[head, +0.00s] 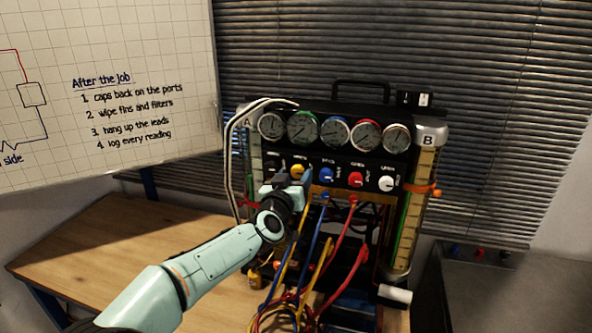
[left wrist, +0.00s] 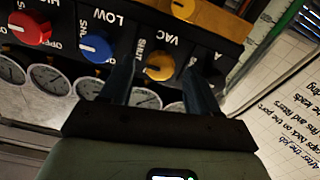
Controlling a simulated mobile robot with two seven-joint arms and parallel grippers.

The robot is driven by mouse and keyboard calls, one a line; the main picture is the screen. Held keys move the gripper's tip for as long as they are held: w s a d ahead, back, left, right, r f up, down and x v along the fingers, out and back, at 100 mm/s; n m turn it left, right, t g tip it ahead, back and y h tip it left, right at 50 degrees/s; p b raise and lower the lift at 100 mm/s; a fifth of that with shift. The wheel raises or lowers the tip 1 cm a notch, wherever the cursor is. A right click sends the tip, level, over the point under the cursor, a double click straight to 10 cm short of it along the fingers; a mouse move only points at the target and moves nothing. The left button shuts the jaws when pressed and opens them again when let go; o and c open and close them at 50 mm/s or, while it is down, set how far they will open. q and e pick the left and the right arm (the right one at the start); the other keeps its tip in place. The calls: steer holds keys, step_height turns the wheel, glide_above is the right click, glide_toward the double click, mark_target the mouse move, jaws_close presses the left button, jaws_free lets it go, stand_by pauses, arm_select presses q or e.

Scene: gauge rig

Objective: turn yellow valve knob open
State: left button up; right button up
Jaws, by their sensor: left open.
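My left gripper (head: 296,182) is at the panel, just in front of the knob and partly covering that area. In the left wrist view its open fingers (left wrist: 158,78) stand on either side of the knob, with gaps showing. My right gripper is not in view.
A blue knob (head: 327,174), a red knob (head: 356,179) and a white knob (head: 387,183) sit to the right. Gauges (head: 335,132) line the panel above. Yellow, blue and red hoses (head: 318,250) hang below, close to my left arm. The wooden table (head: 130,240) is clear at left.

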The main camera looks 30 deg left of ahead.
arm_select(q)
steer(key=shift+x, duration=1.15)
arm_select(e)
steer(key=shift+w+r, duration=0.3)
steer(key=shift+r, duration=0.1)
arm_select(q)
steer(key=shift+s, duration=0.1)
steer(key=c, duration=1)
steer(key=shift+c, duration=0.2)
